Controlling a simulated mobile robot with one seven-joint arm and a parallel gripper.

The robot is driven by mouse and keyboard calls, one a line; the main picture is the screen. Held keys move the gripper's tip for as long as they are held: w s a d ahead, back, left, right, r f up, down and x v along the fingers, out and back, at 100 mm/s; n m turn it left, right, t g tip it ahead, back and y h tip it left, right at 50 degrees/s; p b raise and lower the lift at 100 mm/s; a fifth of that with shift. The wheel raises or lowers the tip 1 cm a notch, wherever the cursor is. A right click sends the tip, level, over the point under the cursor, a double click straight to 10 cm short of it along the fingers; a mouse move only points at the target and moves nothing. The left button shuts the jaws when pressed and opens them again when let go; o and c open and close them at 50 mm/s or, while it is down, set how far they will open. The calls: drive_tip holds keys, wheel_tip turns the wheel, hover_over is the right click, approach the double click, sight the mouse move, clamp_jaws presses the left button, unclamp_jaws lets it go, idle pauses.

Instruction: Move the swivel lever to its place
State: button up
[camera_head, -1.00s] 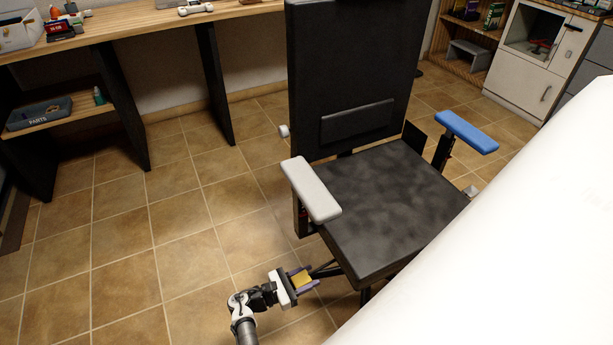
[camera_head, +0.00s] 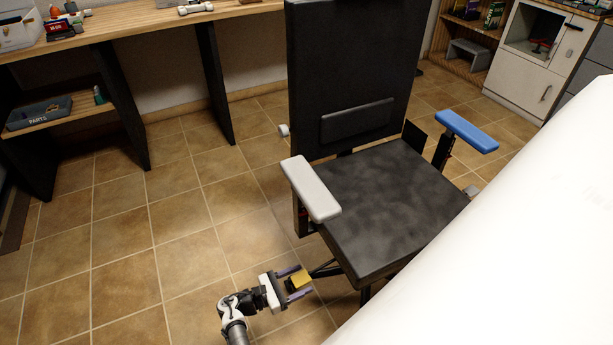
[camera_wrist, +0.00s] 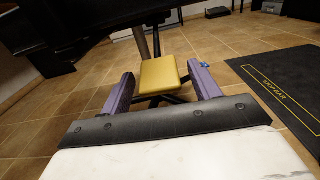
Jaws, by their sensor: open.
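The swivel lever has a flat yellow paddle (camera_head: 300,281), low beside the black chair (camera_head: 385,205) and just under its seat edge. In the wrist view the yellow paddle (camera_wrist: 160,74) is ahead, between the lines of my two purple fingers and near their tips. A dark bar and post of the chair show behind it. My gripper (camera_head: 303,283) is open, with its fingers spread on either side of the paddle. In the wrist view a gap shows between each finger and the paddle, so my gripper (camera_wrist: 163,76) does not appear to grip it.
The chair has a white armrest (camera_head: 311,190) above my gripper and a blue armrest (camera_head: 467,131) on the far side. A wooden workbench (camera_head: 120,25) stands at the back left. A dark floor mat (camera_wrist: 285,88) lies at the right. The tiled floor at the left is clear.

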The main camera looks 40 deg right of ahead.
drive_tip(key=v, duration=1)
drive_tip(key=shift+a+b, duration=0.25)
drive_tip(key=shift+b, duration=0.1)
